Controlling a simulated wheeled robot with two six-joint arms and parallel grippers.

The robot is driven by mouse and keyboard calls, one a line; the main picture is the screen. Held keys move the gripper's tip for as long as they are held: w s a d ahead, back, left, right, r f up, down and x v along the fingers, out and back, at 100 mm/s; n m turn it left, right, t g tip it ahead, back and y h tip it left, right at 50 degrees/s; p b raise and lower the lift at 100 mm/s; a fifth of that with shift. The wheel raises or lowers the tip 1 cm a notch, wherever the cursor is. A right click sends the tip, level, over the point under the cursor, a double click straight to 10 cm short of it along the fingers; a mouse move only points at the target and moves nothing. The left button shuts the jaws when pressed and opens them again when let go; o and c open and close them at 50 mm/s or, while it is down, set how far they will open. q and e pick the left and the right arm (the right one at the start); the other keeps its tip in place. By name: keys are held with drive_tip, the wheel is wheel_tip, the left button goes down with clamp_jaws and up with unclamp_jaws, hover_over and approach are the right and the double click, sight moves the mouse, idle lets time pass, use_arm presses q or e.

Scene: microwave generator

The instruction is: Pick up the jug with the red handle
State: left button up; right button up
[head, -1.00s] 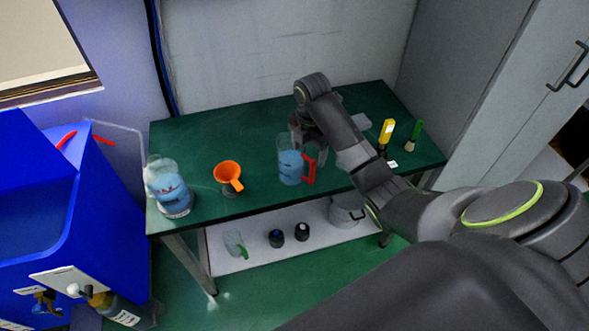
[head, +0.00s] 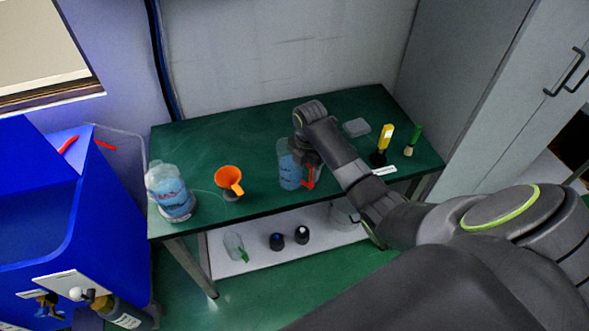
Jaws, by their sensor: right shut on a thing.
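The jug with the red handle (head: 289,167) stands on the green tabletop, near the middle of its front half. It is clear with blue contents or markings, and its red handle (head: 309,178) faces right. My right gripper (head: 306,163) is at the jug's handle side and is shut on the jug; the fingers partly cover the upper handle. The jug looks upright, and I cannot tell any gap under it. My left gripper is not in view.
An orange funnel (head: 229,179) and a large clear container with blue contents (head: 170,192) stand left of the jug. A yellow-handled tool (head: 385,138) and a green-handled brush (head: 413,140) stand right. A lower shelf (head: 262,254) holds small items. A blue machine (head: 60,215) stands left.

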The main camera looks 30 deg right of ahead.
drive_tip(key=shift+w, duration=0.1)
clamp_jaws()
drive_tip(key=shift+r, duration=0.25)
